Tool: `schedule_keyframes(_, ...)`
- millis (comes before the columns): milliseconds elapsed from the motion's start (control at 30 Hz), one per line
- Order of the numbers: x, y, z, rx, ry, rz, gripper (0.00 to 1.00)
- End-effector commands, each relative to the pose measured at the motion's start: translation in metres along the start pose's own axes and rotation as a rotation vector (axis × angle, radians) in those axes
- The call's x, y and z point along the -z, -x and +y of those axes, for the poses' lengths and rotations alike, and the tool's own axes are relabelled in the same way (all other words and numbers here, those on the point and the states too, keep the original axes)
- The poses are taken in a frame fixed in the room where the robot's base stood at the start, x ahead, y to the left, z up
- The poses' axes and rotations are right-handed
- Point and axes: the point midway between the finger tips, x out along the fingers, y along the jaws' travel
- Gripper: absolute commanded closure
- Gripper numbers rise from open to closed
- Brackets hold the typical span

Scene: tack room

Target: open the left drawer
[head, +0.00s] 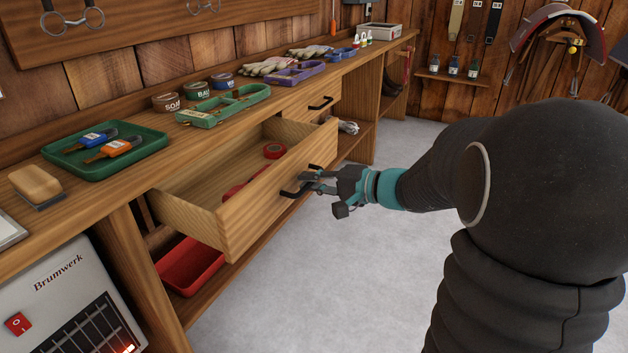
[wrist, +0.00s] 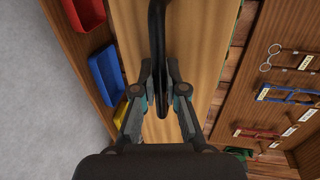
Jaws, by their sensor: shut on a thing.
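The left drawer (head: 255,200) is a wooden drawer under the bench, pulled well out, with red items inside it. Its front also fills the middle of the wrist view (wrist: 205,50). Its black handle (head: 290,191) shows as a dark bar in the wrist view (wrist: 157,45). My gripper (head: 312,182) is at the handle, its fingers closed around the bar. The wrist view shows both fingers (wrist: 160,95) on either side of the handle. A second drawer (head: 305,103) farther along looks shut.
A red bin (head: 190,268) sits on the shelf below the drawer. A heater (head: 65,300) stands front left. The grey floor (head: 300,290) is clear.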

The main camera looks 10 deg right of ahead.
Motion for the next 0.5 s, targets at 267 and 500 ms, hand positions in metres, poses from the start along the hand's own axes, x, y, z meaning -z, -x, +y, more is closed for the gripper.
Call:
schedule_keyframes(267,-0.0063,0.0021,0.0007,0.0,0.003,-0.017,1.0)
schedule_keyframes(500,-0.0063,0.0022,0.0007,0.0,0.003,-0.018,1.0)
